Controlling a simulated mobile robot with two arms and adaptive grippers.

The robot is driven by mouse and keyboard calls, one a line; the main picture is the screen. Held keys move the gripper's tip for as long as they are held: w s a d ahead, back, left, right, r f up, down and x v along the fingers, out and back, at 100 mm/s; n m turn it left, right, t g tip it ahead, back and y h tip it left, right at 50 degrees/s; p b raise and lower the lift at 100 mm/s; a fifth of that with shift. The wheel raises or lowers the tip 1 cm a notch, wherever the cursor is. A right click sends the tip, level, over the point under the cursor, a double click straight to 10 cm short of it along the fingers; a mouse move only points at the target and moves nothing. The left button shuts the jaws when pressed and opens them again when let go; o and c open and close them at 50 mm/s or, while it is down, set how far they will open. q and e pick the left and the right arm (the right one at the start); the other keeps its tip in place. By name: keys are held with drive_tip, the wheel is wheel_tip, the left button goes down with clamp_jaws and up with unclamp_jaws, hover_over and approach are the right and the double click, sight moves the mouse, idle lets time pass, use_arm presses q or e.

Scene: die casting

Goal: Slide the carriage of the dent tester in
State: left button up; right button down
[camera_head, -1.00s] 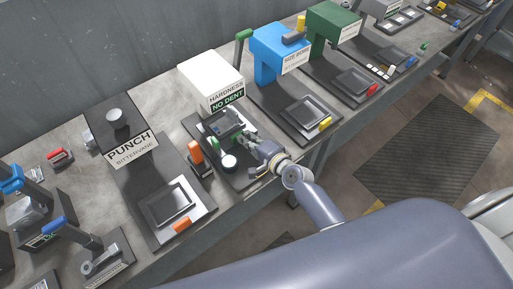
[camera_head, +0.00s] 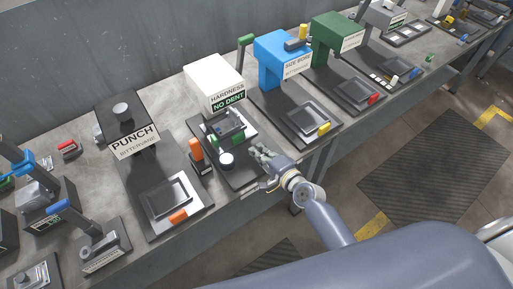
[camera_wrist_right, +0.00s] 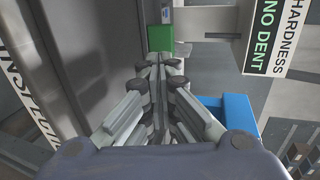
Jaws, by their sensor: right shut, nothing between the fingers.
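The dent tester is a white box (camera_head: 213,82) with a "HARDNESS" label and a green "NO DENT" sign, on a dark base. Its dark carriage (camera_head: 228,123) sits close in front of the box, below the sign. A green block (camera_head: 239,139) is at the carriage's front; a green block (camera_wrist_right: 160,38) also shows in the right wrist view, ahead of the fingertips. My right gripper (camera_head: 257,152) is shut and empty, in front of the carriage and to its right, apart from it. My left gripper is not in view.
A white round knob (camera_head: 226,160) and an orange-handled device (camera_head: 197,155) stand left of my gripper. The punch station (camera_head: 134,141) is further left. The blue size station (camera_head: 281,55) and green station (camera_head: 337,38) stand to the right. The bench's front edge is near my wrist.

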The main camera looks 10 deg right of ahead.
drive_tip(key=shift+s, duration=0.35)
drive_tip(key=v, duration=0.3)
drive_tip(key=shift+s, duration=0.2)
drive_tip(key=shift+b+v, duration=0.35)
drive_tip(key=shift+v, duration=0.9)
drive_tip(key=s+a+n+g, duration=0.4)
drive_tip(key=s+n+g, duration=0.2)
drive_tip(key=s+n, duration=0.35)
drive_tip(key=s+d+n+g+h, duration=0.45)
drive_tip(key=s+d+n, duration=0.3)
drive_tip(key=s, duration=0.35)
wheel_tip(320, 180, down, 27)
drive_tip(key=s+g+b, duration=0.1)
drive_tip(key=s, duration=0.1)
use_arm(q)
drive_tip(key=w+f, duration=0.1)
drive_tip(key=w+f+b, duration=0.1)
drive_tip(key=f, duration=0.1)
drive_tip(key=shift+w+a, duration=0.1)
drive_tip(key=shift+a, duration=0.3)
use_arm(e)
drive_tip(key=s+d+f, duration=0.2)
drive_tip(key=s+f, duration=0.6)
drive_tip(key=s+d+f+g, duration=0.1)
drive_tip(key=s+f, duration=0.8)
drive_tip(key=shift+d+m, duration=0.3)
drive_tip(key=shift+d, duration=0.1)
